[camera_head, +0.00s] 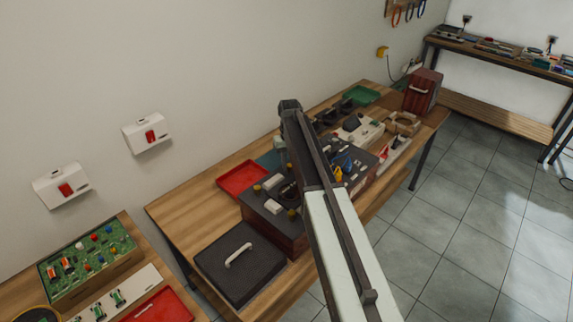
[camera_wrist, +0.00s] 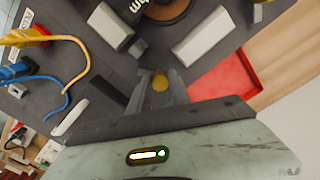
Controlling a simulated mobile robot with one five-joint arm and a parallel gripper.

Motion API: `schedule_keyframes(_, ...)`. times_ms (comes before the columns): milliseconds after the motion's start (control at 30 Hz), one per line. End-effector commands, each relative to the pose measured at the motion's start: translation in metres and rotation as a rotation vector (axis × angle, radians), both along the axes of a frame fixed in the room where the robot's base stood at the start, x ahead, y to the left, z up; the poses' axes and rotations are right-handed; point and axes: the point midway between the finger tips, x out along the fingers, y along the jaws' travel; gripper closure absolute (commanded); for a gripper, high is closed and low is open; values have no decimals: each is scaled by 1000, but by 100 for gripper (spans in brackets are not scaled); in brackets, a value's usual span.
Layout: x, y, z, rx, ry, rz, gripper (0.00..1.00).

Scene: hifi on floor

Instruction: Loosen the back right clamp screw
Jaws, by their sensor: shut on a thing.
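The dark hifi box (camera_head: 275,222) stands on the wooden bench, with small yellow clamp screws on its top. Two show in the head view, one near the back left edge (camera_head: 257,188) and one near the front (camera_head: 292,213). In the wrist view my gripper (camera_wrist: 160,84) points at the box's dark top (camera_wrist: 118,75), with its fingers on either side of a yellow clamp screw (camera_wrist: 160,83). It is shut on that screw. In the head view my arm hides part of the box top, and the fingers are hard to make out.
White blocks (camera_wrist: 200,36) stand close to the screw on either side. Yellow and blue plugs with cables (camera_wrist: 28,38) are at the left of the wrist view. A red tray (camera_head: 242,180) lies behind the box. A dark lid with a handle (camera_head: 240,262) lies in front.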

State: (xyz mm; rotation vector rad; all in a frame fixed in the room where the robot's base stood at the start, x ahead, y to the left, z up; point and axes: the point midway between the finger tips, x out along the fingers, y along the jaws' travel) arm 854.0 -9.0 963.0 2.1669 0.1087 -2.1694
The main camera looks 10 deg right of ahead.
Motion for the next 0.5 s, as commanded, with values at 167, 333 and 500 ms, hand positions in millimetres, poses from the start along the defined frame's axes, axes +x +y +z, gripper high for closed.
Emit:
schedule_keyframes(167, 3, -1, 0, -3, -6, 160, 100)
schedule_keyframes(333, 3, 0, 0, -3, -6, 301, 100)
schedule_keyframes(500, 2, 0, 0, -2, -6, 415, 100)
